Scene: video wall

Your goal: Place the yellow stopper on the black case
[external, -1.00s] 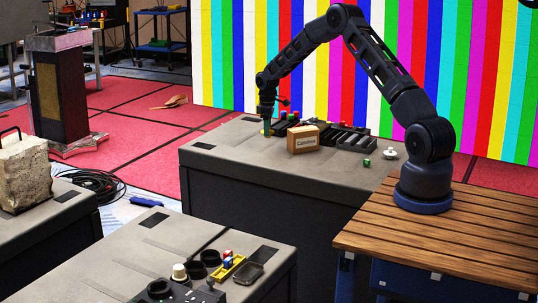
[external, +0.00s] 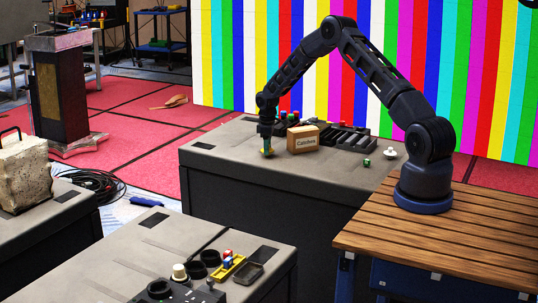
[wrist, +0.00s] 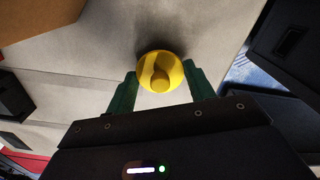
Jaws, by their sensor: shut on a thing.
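The yellow stopper (wrist: 160,72) is round with a knob on top. It sits between the green fingers of my gripper (wrist: 161,88) in the wrist view. My gripper is shut on it. In the external view my gripper (external: 267,148) points down at the left part of the grey table, with the small yellow stopper (external: 267,154) at its tips. The stopper is close to the table top; I cannot tell if it touches. A long black case (external: 345,138) with compartments lies behind and to the right, partly hidden by a cardboard box.
The labelled cardboard box (external: 303,139) stands just right of my gripper. A green die-like cube (external: 366,162) and a small white object (external: 389,153) lie farther right on the table. The table top (external: 230,150) left of my gripper is clear.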

